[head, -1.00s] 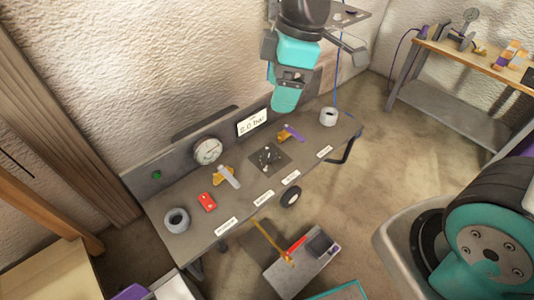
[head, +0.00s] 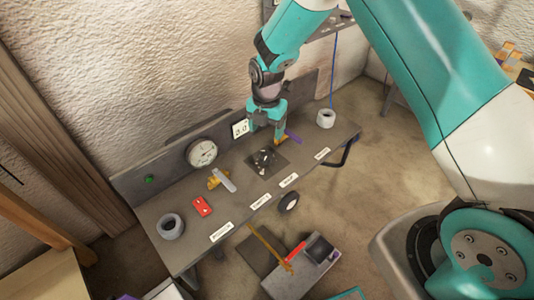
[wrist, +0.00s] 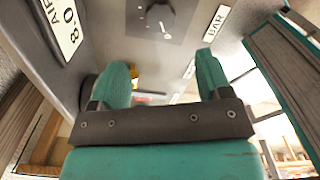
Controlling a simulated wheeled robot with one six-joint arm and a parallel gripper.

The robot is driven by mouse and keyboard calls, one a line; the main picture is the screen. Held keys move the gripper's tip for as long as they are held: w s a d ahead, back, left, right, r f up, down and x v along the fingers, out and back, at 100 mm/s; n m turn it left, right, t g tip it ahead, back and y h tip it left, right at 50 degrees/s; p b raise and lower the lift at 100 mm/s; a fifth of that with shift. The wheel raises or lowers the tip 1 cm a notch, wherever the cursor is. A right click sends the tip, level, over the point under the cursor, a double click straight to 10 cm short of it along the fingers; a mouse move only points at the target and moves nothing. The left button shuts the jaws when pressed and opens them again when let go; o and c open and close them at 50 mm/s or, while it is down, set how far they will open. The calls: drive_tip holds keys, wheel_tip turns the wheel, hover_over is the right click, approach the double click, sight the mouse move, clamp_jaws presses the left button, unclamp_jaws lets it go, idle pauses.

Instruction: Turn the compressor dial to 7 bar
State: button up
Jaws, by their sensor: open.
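The compressor dial (head: 265,158) is a dark knob on a dark square plate on the grey bench panel. It also shows at the top edge of the wrist view (wrist: 157,14), partly cut off. My gripper (head: 266,136) is open and empty, with its teal fingers pointing down just behind and above the dial. In the wrist view, the fingers (wrist: 163,72) are spread apart, with the dial beyond them and not between them. The white display (wrist: 62,22) appears to read 8.0. In the head view the display (head: 240,129) is partly hidden by my gripper.
A round gauge (head: 202,153) stands left of the display. Two yellow valves with a grey lever (head: 224,180) and a purple lever (head: 293,136) flank the dial. A red block (head: 202,206), a grey ring (head: 171,226) and a white roll (head: 326,118) sit on the bench.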

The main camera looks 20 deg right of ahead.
sight(267, 155)
wheel_tip(267, 155, down, 11)
drive_tip(key=shift+r, duration=0.1)
idle(0.3)
drive_tip(key=c, duration=0.9)
